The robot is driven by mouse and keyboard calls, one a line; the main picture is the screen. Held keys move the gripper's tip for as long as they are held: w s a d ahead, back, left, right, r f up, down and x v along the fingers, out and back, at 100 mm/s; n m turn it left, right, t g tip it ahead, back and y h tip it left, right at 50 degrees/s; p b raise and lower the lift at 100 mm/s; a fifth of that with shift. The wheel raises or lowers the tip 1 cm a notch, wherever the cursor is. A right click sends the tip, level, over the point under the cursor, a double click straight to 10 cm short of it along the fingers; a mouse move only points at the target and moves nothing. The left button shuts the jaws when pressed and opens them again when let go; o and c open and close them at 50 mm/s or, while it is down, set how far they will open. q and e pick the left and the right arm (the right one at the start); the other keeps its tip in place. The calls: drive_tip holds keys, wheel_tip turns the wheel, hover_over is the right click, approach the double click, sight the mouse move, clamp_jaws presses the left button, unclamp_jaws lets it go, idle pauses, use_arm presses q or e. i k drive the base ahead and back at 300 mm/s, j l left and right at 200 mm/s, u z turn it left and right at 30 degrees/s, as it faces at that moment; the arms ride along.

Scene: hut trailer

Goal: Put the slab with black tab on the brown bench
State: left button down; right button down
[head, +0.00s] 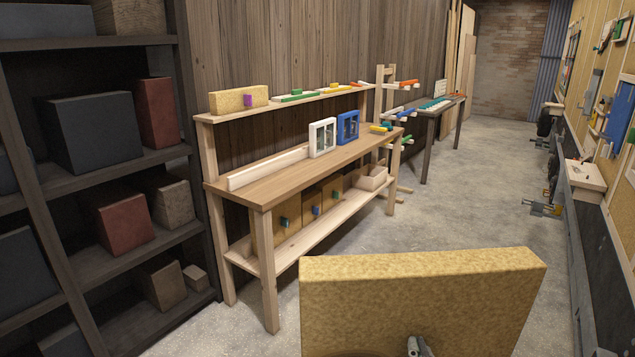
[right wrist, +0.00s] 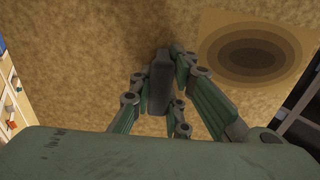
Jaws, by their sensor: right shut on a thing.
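The slab (head: 415,295), a thick yellowish board with a speckled surface, stands upright close in front of me at the bottom of the head view. In the right wrist view its face (right wrist: 75,50) fills the background, with a dark oval ring pattern at the right. My right gripper (right wrist: 161,70) is shut on the slab's black tab (right wrist: 160,92). Only a small grey part of that gripper shows at the head view's lower edge. The brown bench (head: 290,178) stands beyond the slab, to the left, against the plank wall. My left gripper is out of view.
On the bench are a long pale beam (head: 268,168), a white frame (head: 322,138) and a blue frame (head: 347,127). A dark rack (head: 105,165) stands left. Floor (head: 470,205) is clear beyond my slab.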

sight(276, 180)
drive_tip(key=i+z, duration=0.3)
drive_tip(key=i, duration=0.75)
drive_tip(key=i+j+z, duration=0.1)
drive_tip(key=i+z, duration=0.15)
drive_tip(key=i, duration=0.85)
drive_tip(key=i+u, duration=0.2)
drive_tip(key=i, duration=0.4)
drive_tip(key=i+l+u, duration=0.2)
drive_tip(key=i, duration=0.35)
drive_tip(key=i+l+u, duration=0.2)
drive_tip(key=i, duration=0.4)
drive_tip(key=u, duration=2.15)
